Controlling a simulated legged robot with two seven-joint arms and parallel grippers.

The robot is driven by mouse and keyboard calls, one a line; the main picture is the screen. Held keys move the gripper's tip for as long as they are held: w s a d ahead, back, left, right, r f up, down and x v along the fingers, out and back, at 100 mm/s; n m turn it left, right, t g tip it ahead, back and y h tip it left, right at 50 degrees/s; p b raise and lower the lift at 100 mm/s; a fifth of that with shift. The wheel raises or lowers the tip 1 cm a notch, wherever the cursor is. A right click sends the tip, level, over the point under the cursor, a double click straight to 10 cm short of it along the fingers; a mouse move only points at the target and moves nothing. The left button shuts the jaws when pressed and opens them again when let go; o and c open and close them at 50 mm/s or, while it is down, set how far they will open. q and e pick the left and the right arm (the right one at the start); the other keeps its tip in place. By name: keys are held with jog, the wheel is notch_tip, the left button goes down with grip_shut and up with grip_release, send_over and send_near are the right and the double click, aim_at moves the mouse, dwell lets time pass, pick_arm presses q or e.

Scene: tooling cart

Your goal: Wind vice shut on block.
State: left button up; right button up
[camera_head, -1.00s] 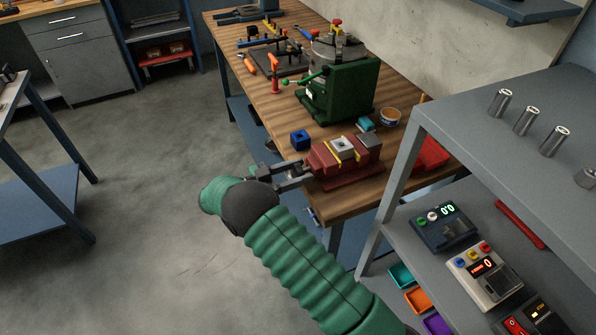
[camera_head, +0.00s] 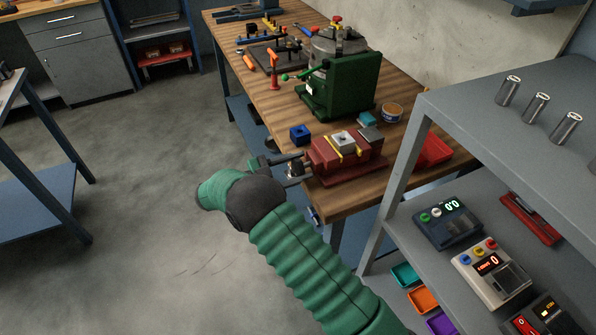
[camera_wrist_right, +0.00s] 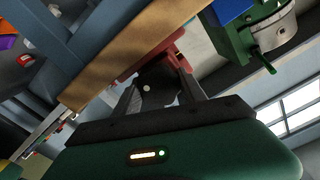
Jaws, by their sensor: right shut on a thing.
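The red vice (camera_head: 345,166) sits near the front corner of the wooden bench, with yellow strips along its jaws. A pale metal block (camera_head: 343,141) with a dark hole lies between the jaws; I cannot tell whether both jaws touch it. My right gripper (camera_head: 299,167) is at the vice's left end, shut on the vice's handle. In the right wrist view the gripper (camera_wrist_right: 160,80) has its fingers on both sides of a dark round part, the handle (camera_wrist_right: 157,86), with the red vice (camera_wrist_right: 150,57) behind. My left gripper is not in view.
A blue block (camera_head: 300,135) stands on the bench (camera_head: 285,95) just behind the vice. A green machine (camera_head: 342,88), a small tub (camera_head: 391,113) and a red tray (camera_head: 434,151) are close by. A grey shelf rack (camera_head: 410,130) stands at the right.

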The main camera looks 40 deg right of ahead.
jog(key=m+b, duration=0.3)
jog(key=shift+f+m, duration=0.25)
jog(key=shift+m, duration=0.15)
jog(key=m+b, duration=0.4)
jog(key=b, duration=0.1)
jog(key=m+b, duration=0.4)
jog(key=b, duration=0.1)
jog(key=f+m+b, duration=0.1)
jog(key=m+b, duration=0.3)
jog(key=b, duration=0.1)
jog(key=shift+s+a+b, duration=0.1)
jog(key=shift+b, duration=0.25)
jog(key=shift+a+r+m+b, duration=0.1)
jog(key=shift+r+m+b, duration=0.15)
jog(key=shift+m+b, duration=0.7)
jog(key=shift+r+b, duration=0.1)
jog(key=shift+b, duration=0.2)
jog(key=o, duration=1.4)
jog(key=shift+c, duration=0.2)
